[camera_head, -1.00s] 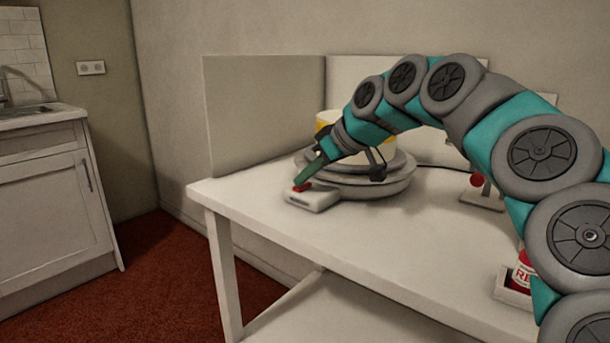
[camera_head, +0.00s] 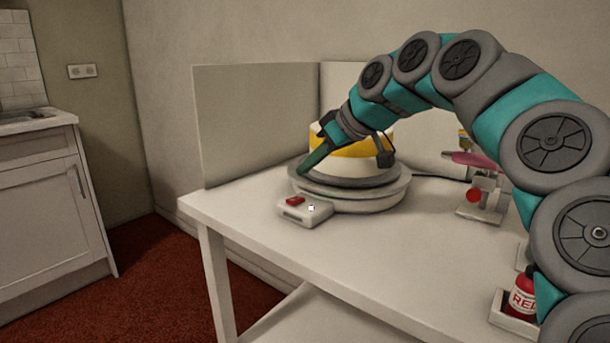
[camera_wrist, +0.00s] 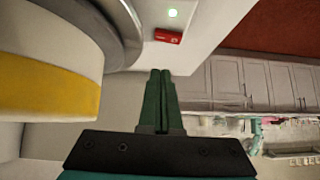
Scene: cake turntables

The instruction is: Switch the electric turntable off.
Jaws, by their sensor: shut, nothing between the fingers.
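The electric turntable (camera_head: 385,199) is a round grey-white base on the table, bearing a white and yellow round cake (camera_head: 352,170). Its control box (camera_head: 290,214) juts out at the front left. The box has a red switch (camera_head: 295,201) and a small lamp (camera_head: 311,208).
The white table (camera_head: 330,250) is clear in front of the box. Upright panels (camera_head: 255,125) stand behind. To the right are a stand with a red knob (camera_head: 473,195) and a red bottle (camera_head: 523,297) in a tray. A cabinet (camera_head: 45,200) stands far left.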

